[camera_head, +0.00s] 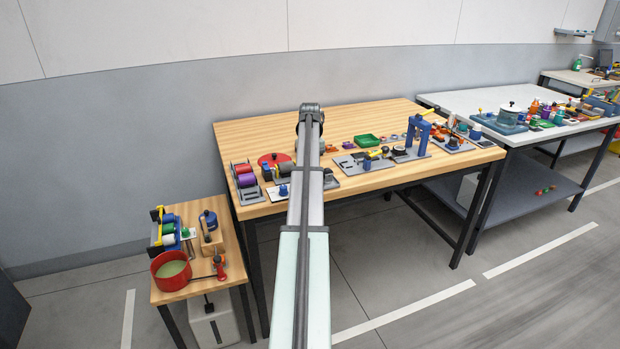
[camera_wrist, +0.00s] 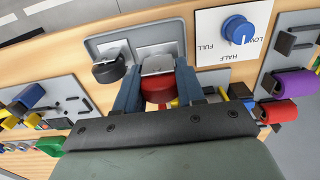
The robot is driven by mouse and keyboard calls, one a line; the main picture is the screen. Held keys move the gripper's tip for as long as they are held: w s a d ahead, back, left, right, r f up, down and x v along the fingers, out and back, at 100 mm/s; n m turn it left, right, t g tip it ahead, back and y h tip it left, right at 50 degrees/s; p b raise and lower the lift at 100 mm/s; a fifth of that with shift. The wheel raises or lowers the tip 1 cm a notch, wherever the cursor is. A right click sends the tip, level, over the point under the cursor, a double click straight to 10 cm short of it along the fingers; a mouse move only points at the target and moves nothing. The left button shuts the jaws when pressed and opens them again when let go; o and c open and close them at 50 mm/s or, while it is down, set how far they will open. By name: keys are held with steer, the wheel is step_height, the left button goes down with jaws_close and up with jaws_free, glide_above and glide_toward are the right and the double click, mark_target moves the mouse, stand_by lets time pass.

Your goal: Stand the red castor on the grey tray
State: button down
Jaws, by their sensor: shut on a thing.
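My gripper (camera_wrist: 157,84) has its blue fingers shut on the red castor (camera_wrist: 158,92) in the wrist view. The castor's red wheel is between the fingers and its silver plate faces the grey tray (camera_wrist: 98,44). The castor is over the tray's pale square on the right; I cannot tell whether it touches. A black castor (camera_wrist: 107,70) with a silver plate is at the tray's other square, beside the red one. In the head view my arm hides the gripper and the red castor. Only part of the grey tray (camera_head: 333,184) shows there, right of my arm.
A white panel (camera_wrist: 222,52) with a blue knob (camera_wrist: 238,29) lies close beside the tray. Purple and red rolls (camera_wrist: 293,83) stand beyond it. A green tray (camera_head: 367,140) and a blue press (camera_head: 418,132) are farther right. The table's back left is clear.

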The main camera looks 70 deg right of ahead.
steer(key=shift+f, duration=2.15)
steer(key=shift+f, duration=0.15)
steer(key=c, duration=0.7)
jaws_free()
step_height(320, 180, up, 12)
steer(key=shift+r, duration=0.2)
